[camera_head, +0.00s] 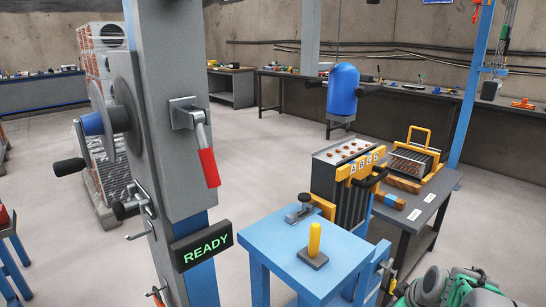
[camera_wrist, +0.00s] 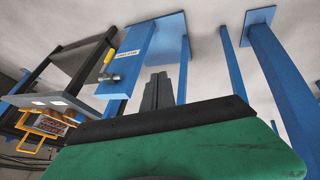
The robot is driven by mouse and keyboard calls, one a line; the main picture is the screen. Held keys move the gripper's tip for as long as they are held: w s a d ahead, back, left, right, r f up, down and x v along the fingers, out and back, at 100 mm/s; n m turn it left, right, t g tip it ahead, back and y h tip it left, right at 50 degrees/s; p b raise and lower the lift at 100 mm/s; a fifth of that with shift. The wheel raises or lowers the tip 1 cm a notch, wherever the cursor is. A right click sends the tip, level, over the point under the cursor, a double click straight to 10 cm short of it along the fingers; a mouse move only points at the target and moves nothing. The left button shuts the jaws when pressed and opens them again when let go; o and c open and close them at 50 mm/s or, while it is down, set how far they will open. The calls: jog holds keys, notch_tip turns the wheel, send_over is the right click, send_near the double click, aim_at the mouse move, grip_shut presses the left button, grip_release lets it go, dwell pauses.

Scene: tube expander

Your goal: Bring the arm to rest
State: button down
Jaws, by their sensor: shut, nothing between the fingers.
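My gripper (camera_wrist: 158,92) shows in the wrist view as two dark grey fingers shut together with nothing between them. They stick up past a green and black part of my own arm. Behind them are the blue legs and top of a stand. In the head view, green and grey links of my arm (camera_head: 455,290) show at the bottom right corner, folded low. The fingers cannot be made out there. My arm shows to the right of a blue stand (camera_head: 345,255) and in front of a grey side table (camera_head: 437,205).
A grey column with a red-handled lever (camera_head: 208,167) and a READY sign (camera_head: 201,246) stands at the left. The blue stand carries a yellow peg (camera_head: 315,238). A block rack (camera_head: 345,160) and a blue tank (camera_head: 342,90) are behind. Open floor lies at the left and middle.

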jog(key=s+a+r+m+g+p, duration=0.1)
jog(key=s+a+r+p, duration=0.1)
jog(key=a+r+p, duration=0.65)
jog(key=s+a+r+m+g+p, duration=0.1)
jog(key=a+r+m+p, duration=0.3)
jog(key=r, duration=0.7)
jog(key=s+a+r+m+p, duration=0.1)
jog(key=s+a+r+p, duration=0.6)
jog(key=s+a+r, duration=0.2)
jog(key=shift+r+m+g+p, duration=0.3)
jog(key=shift+r+g, duration=0.1)
jog(key=shift+r, duration=0.5)
jog(key=shift+s, duration=0.1)
